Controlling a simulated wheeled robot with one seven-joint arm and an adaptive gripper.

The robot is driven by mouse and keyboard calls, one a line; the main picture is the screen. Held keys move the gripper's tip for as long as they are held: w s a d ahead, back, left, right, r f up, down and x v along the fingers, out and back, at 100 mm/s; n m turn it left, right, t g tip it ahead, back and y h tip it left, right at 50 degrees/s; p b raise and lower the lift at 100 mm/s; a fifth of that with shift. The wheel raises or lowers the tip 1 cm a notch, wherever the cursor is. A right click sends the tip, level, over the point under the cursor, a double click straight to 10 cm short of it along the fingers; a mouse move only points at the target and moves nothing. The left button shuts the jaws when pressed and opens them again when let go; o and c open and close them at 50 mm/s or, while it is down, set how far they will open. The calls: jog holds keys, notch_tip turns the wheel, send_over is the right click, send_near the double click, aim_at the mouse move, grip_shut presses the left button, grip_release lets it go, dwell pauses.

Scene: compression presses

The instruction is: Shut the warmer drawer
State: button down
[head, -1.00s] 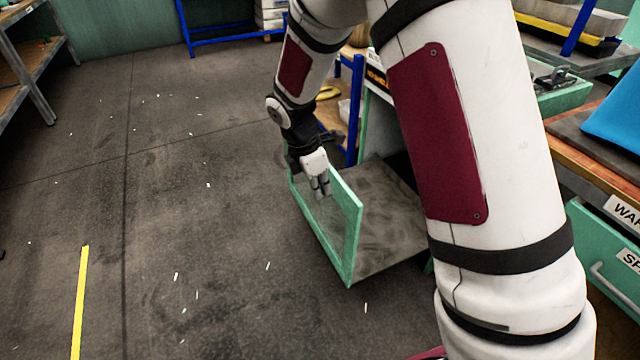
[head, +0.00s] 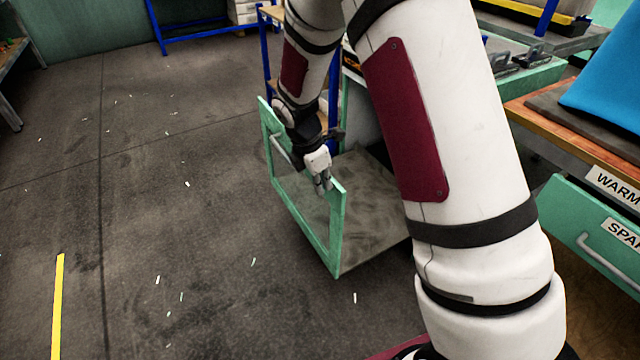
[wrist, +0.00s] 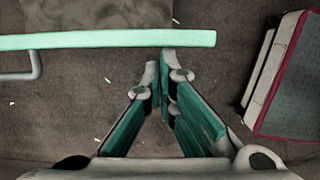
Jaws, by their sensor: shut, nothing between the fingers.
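The open drawer, the likely warmer drawer, is a green-edged box with a grey floor (head: 368,190), pulled out from under a bench. Its front panel (head: 335,245) stands upright. My arm hides part of the drawer and bench. My gripper (head: 323,187) is shut and empty at the panel's top edge, close to its near end. In the wrist view the front panel (wrist: 90,40) runs across the top, with a grey bar handle (wrist: 35,65) at left. My fingertips (wrist: 162,70) are on the handle's side, at or just touching the edge; contact is unclear.
A bench at right has a "WARM..." label (head: 615,186) and a closed green drawer (head: 565,220) with a "SPA..." label, both cut off. A blue frame (head: 270,60) stands behind my arm. Open dark floor (head: 180,200) lies to the left.

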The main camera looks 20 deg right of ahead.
jog(key=shift+d, duration=0.1)
jog(key=w+d+p, duration=0.2)
jog(key=d+p, duration=0.1)
jog(key=d, duration=1.2)
jog(key=w+d+p, duration=0.3)
jog(key=d+p, duration=0.1)
jog(key=d, duration=1.2)
jog(key=shift+w+p, duration=0.3)
jog(key=shift+w, duration=0.05)
jog(key=shift+a, duration=0.15)
